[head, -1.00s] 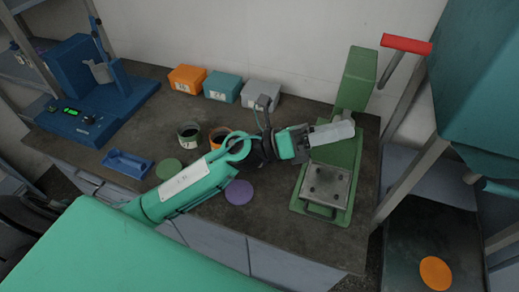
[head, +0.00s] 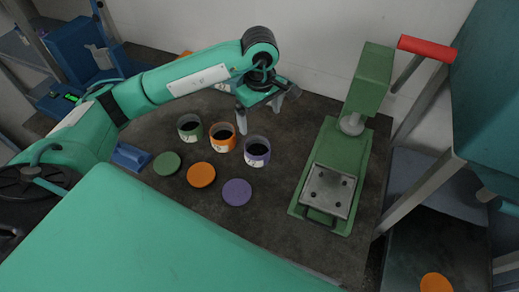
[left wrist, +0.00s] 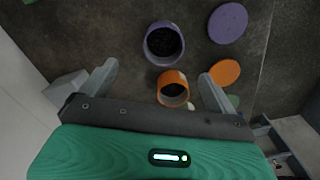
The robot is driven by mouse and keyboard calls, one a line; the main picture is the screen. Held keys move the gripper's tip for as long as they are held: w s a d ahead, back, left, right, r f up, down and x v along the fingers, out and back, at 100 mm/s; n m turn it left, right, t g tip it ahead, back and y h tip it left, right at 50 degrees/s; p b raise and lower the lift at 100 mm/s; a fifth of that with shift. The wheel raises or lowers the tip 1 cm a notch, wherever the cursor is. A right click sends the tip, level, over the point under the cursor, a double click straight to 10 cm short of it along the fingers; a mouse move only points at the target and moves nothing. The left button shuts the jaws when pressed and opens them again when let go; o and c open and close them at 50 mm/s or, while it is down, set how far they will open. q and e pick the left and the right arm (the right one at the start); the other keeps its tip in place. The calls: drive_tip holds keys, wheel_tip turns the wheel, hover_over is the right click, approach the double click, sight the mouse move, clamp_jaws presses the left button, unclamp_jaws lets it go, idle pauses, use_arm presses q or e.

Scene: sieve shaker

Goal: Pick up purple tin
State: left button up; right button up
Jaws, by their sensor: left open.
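The purple tin (head: 257,151) stands upright and uncovered on the dark bench, with dark material inside; it also shows in the left wrist view (left wrist: 163,43). A label faces the front. Its purple lid (head: 237,192) lies flat in front of it. My left gripper (head: 260,113) is open and empty, above and behind the tin, fingers pointing down. In the left wrist view, the tin lies beyond the fingertips (left wrist: 156,72), between their lines and apart from them. My right gripper does not show.
The orange tin (head: 222,139) stands close left of the purple one, with the green tin (head: 189,128) further left. Orange (head: 201,175) and green (head: 167,163) lids lie in front. A green press (head: 335,165) stands to the right. My arm hides most of the boxes behind.

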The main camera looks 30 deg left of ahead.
use_arm(q)
drive_tip(key=p, duration=0.2)
approach(258, 147)
drive_tip(key=s+d, duration=0.2)
drive_tip(key=s, duration=0.1)
wheel_tip(258, 147, down, 4)
drive_tip(key=shift+s+f+p, duration=0.15)
drive_tip(key=shift+p, duration=0.65)
drive_tip(key=shift+f, duration=0.45)
drive_tip(key=c, duration=1.1)
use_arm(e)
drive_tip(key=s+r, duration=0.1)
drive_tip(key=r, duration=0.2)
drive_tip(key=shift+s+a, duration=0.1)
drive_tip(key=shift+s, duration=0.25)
